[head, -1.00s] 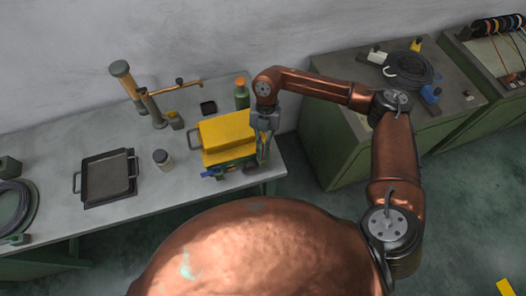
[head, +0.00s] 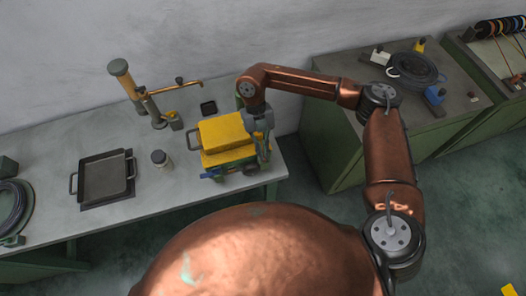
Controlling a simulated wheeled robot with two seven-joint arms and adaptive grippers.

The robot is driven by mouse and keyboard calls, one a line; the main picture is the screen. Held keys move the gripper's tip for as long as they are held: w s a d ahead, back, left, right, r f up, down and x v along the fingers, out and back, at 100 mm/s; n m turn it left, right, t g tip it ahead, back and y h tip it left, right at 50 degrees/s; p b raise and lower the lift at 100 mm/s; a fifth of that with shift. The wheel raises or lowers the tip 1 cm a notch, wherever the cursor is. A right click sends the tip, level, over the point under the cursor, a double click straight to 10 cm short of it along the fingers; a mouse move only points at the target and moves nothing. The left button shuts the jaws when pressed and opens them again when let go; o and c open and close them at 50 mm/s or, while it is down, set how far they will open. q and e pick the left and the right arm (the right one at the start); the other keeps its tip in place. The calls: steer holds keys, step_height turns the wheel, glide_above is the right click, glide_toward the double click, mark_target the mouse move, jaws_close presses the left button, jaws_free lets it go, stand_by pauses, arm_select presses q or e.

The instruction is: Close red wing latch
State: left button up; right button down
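My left gripper is not in view.
On the workbench (head: 135,205) are a dark tray (head: 104,178), a small jar (head: 161,159), a stand with a brass arm (head: 147,101) and a small black dish (head: 208,108). A green bottle stands partly hidden behind my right wrist. A green cabinet (head: 335,150) stands to the right.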

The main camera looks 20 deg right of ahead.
steer(key=c, duration=2.2)
jaws_free()
steer(key=shift+o, duration=0.2)
steer(key=v, duration=1.2)
